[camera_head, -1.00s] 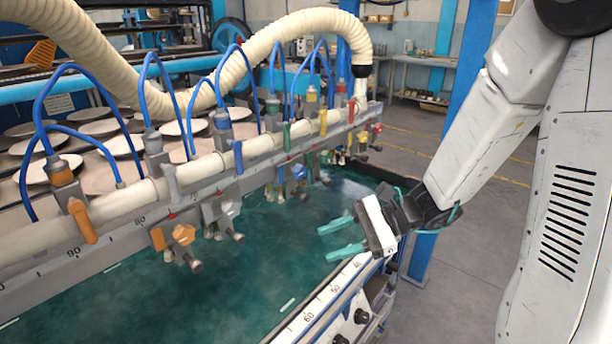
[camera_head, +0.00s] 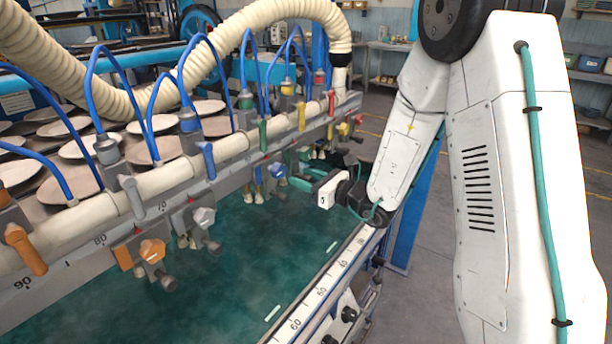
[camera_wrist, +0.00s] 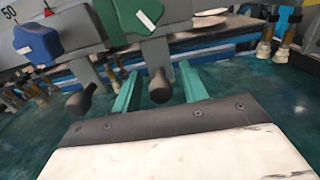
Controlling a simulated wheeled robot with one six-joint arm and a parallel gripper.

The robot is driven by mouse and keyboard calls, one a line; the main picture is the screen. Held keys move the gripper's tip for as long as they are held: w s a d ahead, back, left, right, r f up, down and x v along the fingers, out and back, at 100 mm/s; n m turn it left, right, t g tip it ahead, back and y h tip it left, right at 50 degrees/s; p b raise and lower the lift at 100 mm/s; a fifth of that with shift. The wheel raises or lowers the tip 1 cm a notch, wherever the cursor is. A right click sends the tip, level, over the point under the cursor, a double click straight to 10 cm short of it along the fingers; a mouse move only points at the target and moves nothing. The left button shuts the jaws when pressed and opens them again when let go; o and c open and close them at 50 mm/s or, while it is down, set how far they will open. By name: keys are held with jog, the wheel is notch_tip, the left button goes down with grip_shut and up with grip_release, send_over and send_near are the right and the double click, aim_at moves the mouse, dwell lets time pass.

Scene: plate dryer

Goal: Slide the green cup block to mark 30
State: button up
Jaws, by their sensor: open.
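The green cup block (camera_wrist: 133,17) hangs from the rail at the top of the wrist view, with a grey body and a dark knob (camera_wrist: 160,88) below it. My gripper (camera_wrist: 162,82) is open. Its two teal fingers lie on either side of that knob in the picture; I cannot tell whether they touch it. In the head view my gripper (camera_head: 300,177) is at the rail's near side, by the blue block (camera_head: 278,170), and the green block is hard to make out there.
The blue block (camera_wrist: 37,40) hangs just left of the green one, near mark 50 on the rail scale. An orange block (camera_head: 150,251) and a grey block (camera_head: 204,217) hang farther left. Teal water fills the tank below; its scaled edge (camera_head: 322,290) runs along the right.

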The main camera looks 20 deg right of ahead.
jog(key=shift+w+a, duration=0.4)
jog(key=shift+w, duration=0.2)
grip_shut()
jog(key=w+d, duration=0.1)
jog(key=d, duration=0.1)
jog(key=w+d, duration=0.2)
grip_release()
